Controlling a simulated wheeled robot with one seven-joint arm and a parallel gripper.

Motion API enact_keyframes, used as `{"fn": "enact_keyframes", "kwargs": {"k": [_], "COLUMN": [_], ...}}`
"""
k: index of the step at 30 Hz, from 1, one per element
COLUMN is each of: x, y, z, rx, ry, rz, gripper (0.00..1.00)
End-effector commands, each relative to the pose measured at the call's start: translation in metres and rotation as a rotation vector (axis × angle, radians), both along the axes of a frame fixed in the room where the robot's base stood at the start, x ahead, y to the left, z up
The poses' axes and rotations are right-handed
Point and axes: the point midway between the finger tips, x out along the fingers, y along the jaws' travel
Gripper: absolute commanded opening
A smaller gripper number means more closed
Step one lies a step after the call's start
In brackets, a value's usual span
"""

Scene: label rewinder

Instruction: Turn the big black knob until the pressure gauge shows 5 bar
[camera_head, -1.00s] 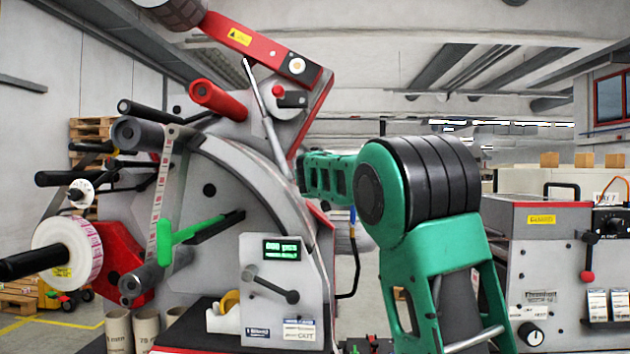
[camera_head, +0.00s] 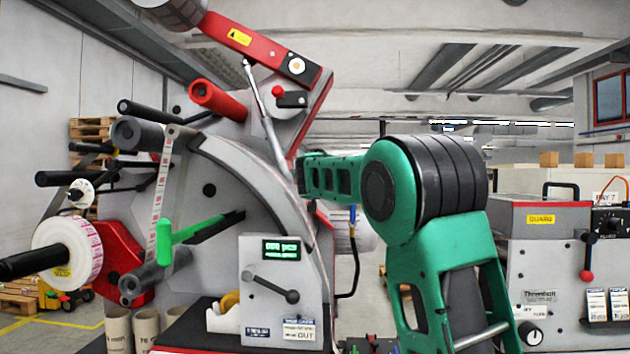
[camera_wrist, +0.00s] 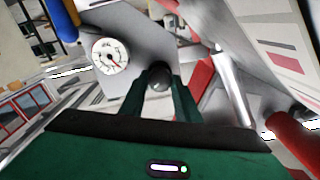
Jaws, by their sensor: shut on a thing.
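The big black knob (camera_wrist: 160,79) shows in the wrist view, dark and round, between the two fingers of my gripper (camera_wrist: 160,88). The fingers are shut on it, and they hide its sides. The pressure gauge (camera_wrist: 110,56) is a white round dial just to the left of the knob on a grey panel. Its needle is partly red, but the numbers are too small and blurred for me to read the pressure. In the head view my green arm reaches behind the label rewinder (camera_head: 262,190), and the gripper, knob and gauge are hidden there.
A blue and yellow part (camera_wrist: 62,20) is near the gauge in the wrist view. Red parts and a metal rod (camera_wrist: 232,85) are close to the right of my fingers. A second grey machine (camera_head: 545,260) stands at the right in the head view.

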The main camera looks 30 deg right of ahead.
Motion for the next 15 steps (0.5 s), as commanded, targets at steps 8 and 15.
{"fn": "enact_keyframes", "kwargs": {"k": [8, 15], "x": [0.0021, 0.0019], "y": [0.0036, 0.0036], "z": [0.001, 0.0011], "rx": [0.211, 0.36], "ry": [-0.145, -0.248], "rz": [0.009, 0.008], "gripper": [0.07, 0.07]}}
